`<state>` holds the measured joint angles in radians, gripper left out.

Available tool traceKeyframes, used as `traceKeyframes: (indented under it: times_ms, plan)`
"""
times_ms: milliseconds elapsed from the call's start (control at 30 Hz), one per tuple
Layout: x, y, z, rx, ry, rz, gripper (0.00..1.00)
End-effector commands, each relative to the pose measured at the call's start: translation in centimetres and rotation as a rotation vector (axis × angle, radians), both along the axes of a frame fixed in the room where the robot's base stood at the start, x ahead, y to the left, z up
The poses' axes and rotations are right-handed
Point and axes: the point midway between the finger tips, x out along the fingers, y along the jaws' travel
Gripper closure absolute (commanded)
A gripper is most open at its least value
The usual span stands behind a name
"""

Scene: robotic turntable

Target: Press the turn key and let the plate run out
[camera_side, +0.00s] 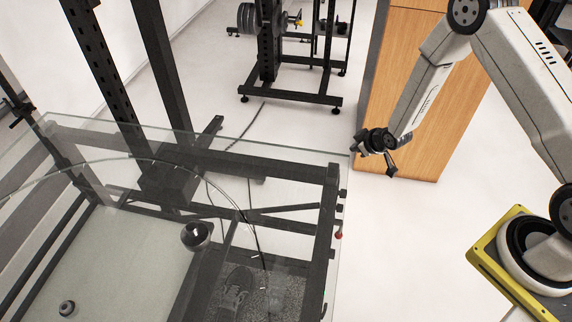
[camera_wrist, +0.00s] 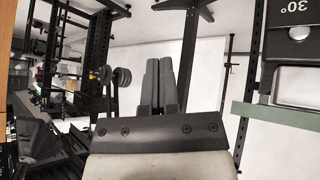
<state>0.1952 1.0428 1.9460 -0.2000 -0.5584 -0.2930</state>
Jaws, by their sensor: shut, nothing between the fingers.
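My gripper (camera_side: 388,168) hangs in the air to the right of the glass table in the side view, apart from everything. In the wrist view its two dark fingers (camera_wrist: 160,75) are together with nothing between them. The clear round plate (camera_side: 135,160) lies at the left of the side view; only its curved edge stands out, and I cannot tell whether it turns. Small dark knobs (camera_side: 341,208) and a red one (camera_side: 338,235) sit along the table's right side. A dark panel marked 30° (camera_wrist: 299,32) shows at the right of the wrist view. I cannot tell which is the turn key.
A black frame (camera_side: 330,215) carries the glass. A dark ball-shaped thing (camera_side: 196,236) shows at the table's middle. A wooden cabinet (camera_side: 440,120) stands behind my gripper. A black weight rack (camera_side: 290,95) stands at the back.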

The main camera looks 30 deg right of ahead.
Motion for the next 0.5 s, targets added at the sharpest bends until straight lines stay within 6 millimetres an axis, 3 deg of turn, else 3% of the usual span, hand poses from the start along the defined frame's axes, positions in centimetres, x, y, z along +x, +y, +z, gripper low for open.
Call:
traceKeyframes:
  times_ms: [500]
  plan:
    - [-0.3, -1.3, -8.4, -0.033, -0.134, 0.065, 1.00]
